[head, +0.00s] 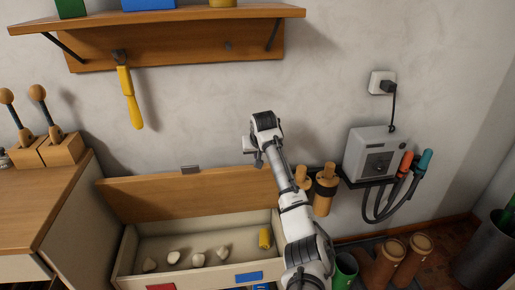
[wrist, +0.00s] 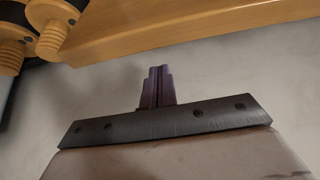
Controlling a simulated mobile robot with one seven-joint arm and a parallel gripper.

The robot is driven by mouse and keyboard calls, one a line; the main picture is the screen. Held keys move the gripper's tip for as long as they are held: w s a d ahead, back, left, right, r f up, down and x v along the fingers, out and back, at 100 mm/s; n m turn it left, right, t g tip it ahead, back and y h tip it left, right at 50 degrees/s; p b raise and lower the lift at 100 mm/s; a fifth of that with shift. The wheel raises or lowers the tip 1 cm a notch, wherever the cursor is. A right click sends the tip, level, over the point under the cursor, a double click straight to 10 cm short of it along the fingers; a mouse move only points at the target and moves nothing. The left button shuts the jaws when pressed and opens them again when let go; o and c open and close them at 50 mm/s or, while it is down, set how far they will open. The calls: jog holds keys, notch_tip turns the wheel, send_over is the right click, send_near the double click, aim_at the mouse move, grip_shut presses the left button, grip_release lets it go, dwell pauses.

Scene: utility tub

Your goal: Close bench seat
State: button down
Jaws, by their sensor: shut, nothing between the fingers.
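The bench seat lid (head: 170,195) is a brown wooden board standing raised at the back of the white bench box (head: 128,250), so the box is open. A small metal tab (head: 190,169) sits at the lid's top edge. My gripper (head: 252,152) is above and to the right of the lid, near the wall. In the wrist view its dark fingers (wrist: 156,80) are together and empty. A wooden board, apparently the lid (wrist: 190,28), crosses the top of that view, apart from the fingers.
Inside the box lie several pale stones (head: 197,259) and a yellow item (head: 265,238). Wooden cylinders (head: 325,188) and a grey wall unit (head: 377,153) are right of my arm. A shelf (head: 170,22) and yellow-handled tool (head: 129,97) hang above. A wooden cabinet (head: 35,195) stands left.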

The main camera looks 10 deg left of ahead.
jog(key=shift+s+d+f, duration=0.1)
jog(key=shift+s+d, duration=0.05)
jog(key=shift+s, duration=0.4)
jog(key=shift+s+d+f, duration=0.1)
jog(key=shift+s, duration=0.4)
jog(key=shift+f, duration=0.1)
